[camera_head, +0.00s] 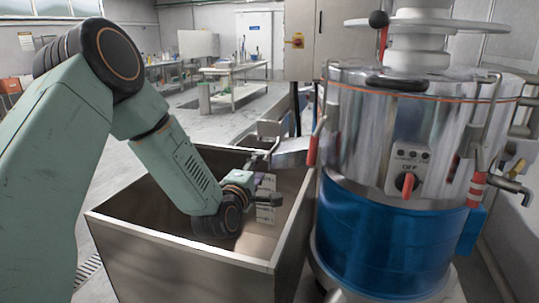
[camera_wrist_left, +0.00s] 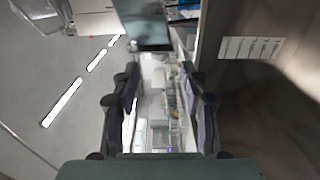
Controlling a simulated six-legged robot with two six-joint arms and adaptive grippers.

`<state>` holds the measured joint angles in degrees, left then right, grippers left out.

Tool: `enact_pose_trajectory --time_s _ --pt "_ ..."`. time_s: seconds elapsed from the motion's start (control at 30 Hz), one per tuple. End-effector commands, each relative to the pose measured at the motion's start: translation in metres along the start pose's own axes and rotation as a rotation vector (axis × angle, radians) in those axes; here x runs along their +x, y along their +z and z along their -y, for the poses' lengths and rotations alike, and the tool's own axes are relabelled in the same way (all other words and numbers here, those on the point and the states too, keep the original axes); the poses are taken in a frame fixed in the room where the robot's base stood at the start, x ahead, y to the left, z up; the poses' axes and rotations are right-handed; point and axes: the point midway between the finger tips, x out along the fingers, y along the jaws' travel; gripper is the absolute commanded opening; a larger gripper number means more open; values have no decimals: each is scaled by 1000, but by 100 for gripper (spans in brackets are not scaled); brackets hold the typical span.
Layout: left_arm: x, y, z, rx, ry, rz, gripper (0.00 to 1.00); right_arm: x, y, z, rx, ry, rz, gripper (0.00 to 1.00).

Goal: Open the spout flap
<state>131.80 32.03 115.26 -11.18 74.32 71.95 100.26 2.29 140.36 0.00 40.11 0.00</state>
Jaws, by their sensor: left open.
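The bean grinder (camera_head: 390,140) is a steel drum with a blue lower band, at the right of the head view. Its metal spout (camera_head: 292,153) juts left over the steel bin (camera_head: 180,243). I cannot clearly tell the flap apart from the spout's end. My left gripper (camera_head: 266,187) is over the bin, just below and left of the spout end. In the left wrist view its fingers (camera_wrist_left: 163,108) are spread, with nothing between them. A grey-blue plate (camera_wrist_left: 148,24), seemingly part of the spout, shows ahead of them, apart from the fingertips. My right gripper is not in view.
A white label (camera_wrist_left: 250,48) is on the bin's wall. A red-handled lever (camera_head: 313,150) stands beside the spout, close to the gripper. A control box with a red knob (camera_head: 407,184) is on the drum. Workbenches (camera_head: 235,82) stand far behind.

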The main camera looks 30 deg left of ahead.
Motion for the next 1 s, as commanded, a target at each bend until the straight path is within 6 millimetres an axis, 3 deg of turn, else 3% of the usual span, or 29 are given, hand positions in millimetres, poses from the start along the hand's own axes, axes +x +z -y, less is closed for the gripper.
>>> enact_pose_trajectory --time_s 0.23,0.7,1.0 --pt "3 0 1 1 0 0 45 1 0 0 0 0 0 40" --pt "63 0 1 1 0 0 45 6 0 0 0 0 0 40" --pt "76 0 1 -1 -2 0 45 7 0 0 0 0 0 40"
